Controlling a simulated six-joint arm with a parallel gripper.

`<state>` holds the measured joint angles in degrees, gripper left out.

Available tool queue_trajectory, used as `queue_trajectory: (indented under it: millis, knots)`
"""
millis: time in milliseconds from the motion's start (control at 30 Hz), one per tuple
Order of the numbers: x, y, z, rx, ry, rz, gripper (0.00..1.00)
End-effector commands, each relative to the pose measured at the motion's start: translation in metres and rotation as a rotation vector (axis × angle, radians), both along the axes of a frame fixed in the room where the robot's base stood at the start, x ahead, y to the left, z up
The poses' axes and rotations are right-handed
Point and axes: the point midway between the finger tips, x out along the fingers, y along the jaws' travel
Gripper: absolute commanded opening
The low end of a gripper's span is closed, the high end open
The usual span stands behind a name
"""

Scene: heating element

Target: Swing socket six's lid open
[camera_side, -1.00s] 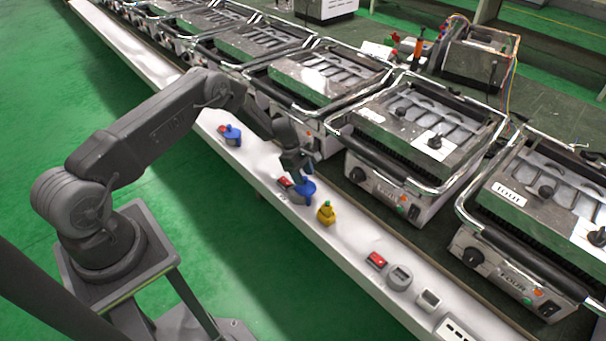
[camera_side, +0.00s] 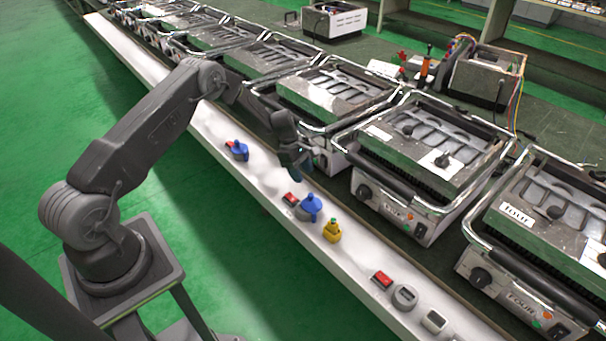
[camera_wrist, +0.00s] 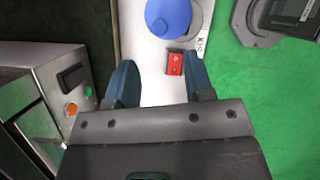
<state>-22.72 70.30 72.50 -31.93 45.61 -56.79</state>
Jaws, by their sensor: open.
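A blue lid (camera_side: 312,206) sits at a grey round socket (camera_side: 300,214) on the white strip. In the wrist view the blue lid (camera_wrist: 168,16) is a round disc at the top, with the grey socket (camera_wrist: 202,16) showing along its right side. A partly cut label beside it seems to read SIX, upside down. I cannot tell how far the lid is tilted. My gripper (camera_side: 302,170) is above the strip, up and to the left of the blue lid and apart from it.
A red switch (camera_wrist: 175,64) lies beside the socket. A yellow piece (camera_side: 332,231) stands right of the blue lid, and another blue piece (camera_side: 238,151) further left. Several metal grills, one of them a close grill (camera_side: 425,150), line the strip's far side. Green floor is free on the near side.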

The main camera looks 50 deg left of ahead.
Motion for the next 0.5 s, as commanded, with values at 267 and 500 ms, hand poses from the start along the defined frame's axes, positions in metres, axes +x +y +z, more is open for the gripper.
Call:
queue_trajectory:
  millis: [267, 500]
  knots:
    - [-0.007, 0.001, 0.002, -0.058, -0.015, 0.048, 0.26]
    - [-0.042, 0.019, 0.011, -0.239, -0.098, 0.304, 0.03]
